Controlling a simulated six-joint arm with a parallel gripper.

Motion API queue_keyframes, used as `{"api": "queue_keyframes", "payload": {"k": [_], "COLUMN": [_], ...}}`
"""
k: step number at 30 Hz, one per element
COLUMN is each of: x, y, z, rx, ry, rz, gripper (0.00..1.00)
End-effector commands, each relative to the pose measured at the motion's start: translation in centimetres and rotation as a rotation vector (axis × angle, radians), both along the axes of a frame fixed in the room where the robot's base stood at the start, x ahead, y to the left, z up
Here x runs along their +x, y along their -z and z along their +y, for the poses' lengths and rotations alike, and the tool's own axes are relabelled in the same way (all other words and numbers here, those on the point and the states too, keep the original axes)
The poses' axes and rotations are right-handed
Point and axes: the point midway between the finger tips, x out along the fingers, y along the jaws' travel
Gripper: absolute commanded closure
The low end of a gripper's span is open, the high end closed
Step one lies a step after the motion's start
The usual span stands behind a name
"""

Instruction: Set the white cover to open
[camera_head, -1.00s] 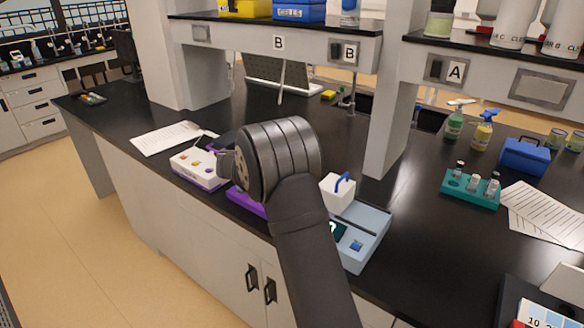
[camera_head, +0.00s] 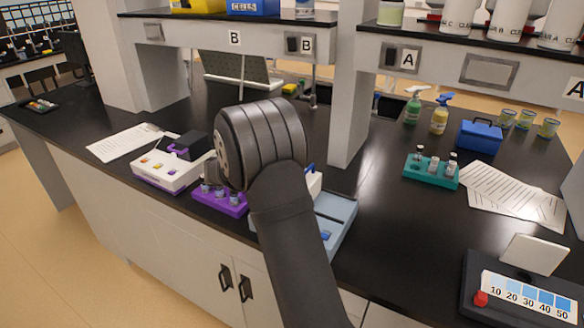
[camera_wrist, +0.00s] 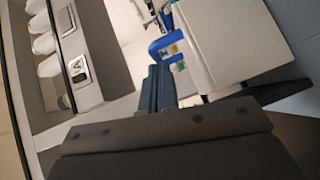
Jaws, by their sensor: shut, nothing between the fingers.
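The white cover (camera_head: 314,183) is a white box-shaped part with a blue handle (camera_head: 309,169), at the far left of the light-blue device (camera_head: 336,212). My arm hides much of both in the head view. In the wrist view the white cover (camera_wrist: 235,40) fills the upper right, with its blue handle (camera_wrist: 165,48) on its left side. My gripper (camera_wrist: 160,88) is shut and empty, its tips just below the handle in the picture. I cannot tell whether they touch the handle. The head view hides my gripper behind my arm.
A purple rack (camera_head: 219,201) with vials and a white device (camera_head: 166,171) stand left of the light-blue device. A teal vial rack (camera_head: 431,171) and papers (camera_head: 513,196) lie right. A shelf post (camera_head: 352,105) rises behind. Bare black bench lies between device and teal rack.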

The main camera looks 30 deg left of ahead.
Motion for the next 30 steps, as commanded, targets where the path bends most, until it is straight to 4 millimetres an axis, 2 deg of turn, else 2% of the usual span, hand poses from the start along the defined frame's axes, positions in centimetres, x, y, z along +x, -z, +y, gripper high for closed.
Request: {"api": "queue_keyframes", "payload": {"k": [7,12,25,30], "x": [0.1,0.0,0.0,0.0], "y": [-0.1,-0.1,0.0,-0.3], "z": [-5.4,-7.7,-8.0,-6.7], "rx": [-0.004,-0.001,0.0,0.001], "ry": [0.011,0.006,0.002,0.001], "rz": [0.001,0.0,0.0,-0.001], "gripper": [1.0,1.0,1.0,1.0]}}
